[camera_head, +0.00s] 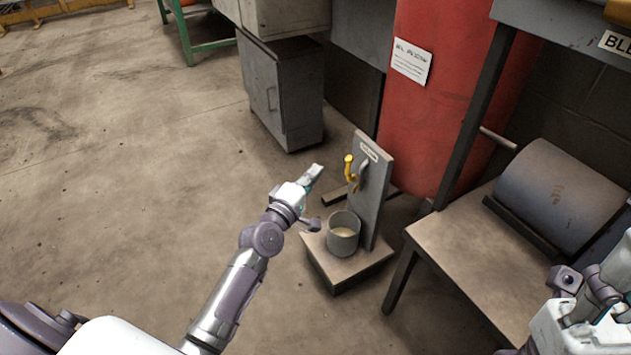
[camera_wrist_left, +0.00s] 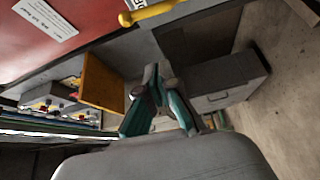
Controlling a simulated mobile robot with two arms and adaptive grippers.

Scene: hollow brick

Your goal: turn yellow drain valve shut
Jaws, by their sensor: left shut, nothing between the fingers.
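The yellow drain valve handle (camera_head: 349,167) is on a grey upright post (camera_head: 371,190) in the head view, standing roughly upright beside a bent grey spout. In the left wrist view the yellow handle (camera_wrist_left: 150,12) lies across the top edge, partly cut off. My left gripper (camera_head: 317,170) is shut and empty, a little to the left of the handle and apart from it; its teal-lined fingers (camera_wrist_left: 156,75) meet in the left wrist view. My right gripper (camera_head: 579,316) is at the lower right, partly cut off; its fingers are not clear.
A grey bucket (camera_head: 343,235) with pale contents stands on the post's base (camera_head: 345,268). A red tank (camera_head: 430,95) is behind the post. A bench (camera_head: 480,265) with a grey drum (camera_head: 560,195) is on the right. A grey cabinet (camera_head: 285,95) stands behind; floor at left is clear.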

